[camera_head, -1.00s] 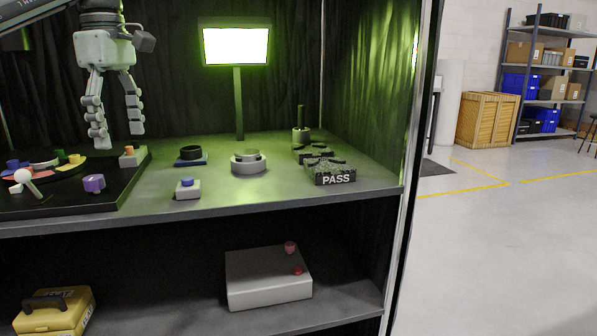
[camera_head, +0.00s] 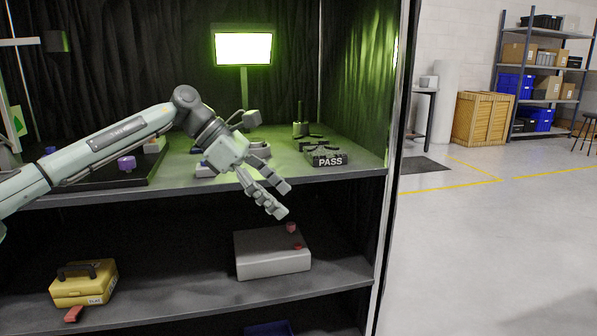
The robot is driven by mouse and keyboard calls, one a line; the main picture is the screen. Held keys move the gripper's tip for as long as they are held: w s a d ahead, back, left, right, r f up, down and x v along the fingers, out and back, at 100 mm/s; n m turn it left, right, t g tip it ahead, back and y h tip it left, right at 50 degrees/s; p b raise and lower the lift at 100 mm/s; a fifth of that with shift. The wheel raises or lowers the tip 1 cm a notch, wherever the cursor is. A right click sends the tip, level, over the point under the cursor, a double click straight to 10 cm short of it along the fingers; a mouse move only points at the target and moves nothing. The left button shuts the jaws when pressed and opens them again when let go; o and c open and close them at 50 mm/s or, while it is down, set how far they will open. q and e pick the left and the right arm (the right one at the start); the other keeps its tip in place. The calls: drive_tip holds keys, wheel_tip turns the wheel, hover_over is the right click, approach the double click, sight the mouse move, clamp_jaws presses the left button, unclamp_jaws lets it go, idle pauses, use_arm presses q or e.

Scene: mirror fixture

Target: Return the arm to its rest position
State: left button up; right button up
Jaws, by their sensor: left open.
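My left arm (camera_head: 110,140) comes in from the left and reaches across the front of the upper shelf. Its gripper (camera_head: 281,200) is open and empty, fingers pointing down and to the right. It hangs in front of the shelf's front edge, above the grey box (camera_head: 272,254) with red buttons on the lower shelf. The arm and wrist hide part of the upper shelf and some items on it. My right gripper is not in view.
The upper shelf (camera_head: 330,172) holds a PASS tray (camera_head: 326,160), a green-lit screen (camera_head: 243,48) and a purple piece (camera_head: 127,163). A yellow case (camera_head: 84,282) stands on the lower shelf. The floor (camera_head: 490,250) to the right is clear.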

use_arm(q)
drive_tip(key=d+f+n+t+h, duration=0.2)
drive_tip(key=d+n+t+h, duration=0.4)
drive_tip(key=d+n+h, duration=0.55)
drive_tip(key=w+a+f+n+t+y, duration=0.4)
drive_tip(key=a+f+n+t+y, duration=0.85)
drive_tip(key=n, duration=1.15)
drive_tip(key=s+a+f+n+g+y, duration=0.25)
drive_tip(key=a+f+n, duration=0.2)
drive_tip(key=f, duration=0.45)
drive_tip(key=s+a+f+n+g+y, duration=0.2)
drive_tip(key=s+a+f+n+y, duration=0.3)
drive_tip(key=f, duration=0.4)
drive_tip(key=s+a+f+n+g, duration=0.2)
drive_tip(key=s+f, duration=0.4)
drive_tip(key=s, duration=0.3)
drive_tip(key=s+a+f+n+g+y, duration=0.1)
drive_tip(key=s+a+f+n+g, duration=0.2)
drive_tip(key=s, duration=0.7)
drive_tip(key=s+a+f+n+g, duration=0.2)
drive_tip(key=s+a+f+g, duration=0.3)
drive_tip(key=s+f, duration=0.5)
drive_tip(key=shift+s+a+f+n+g, duration=0.15)
drive_tip(key=shift+a+n+g, duration=0.15)
drive_tip(key=shift+a, duration=0.7)
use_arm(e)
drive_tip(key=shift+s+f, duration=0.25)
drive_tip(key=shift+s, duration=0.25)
use_arm(q)
drive_tip(key=shift+y, duration=0.25)
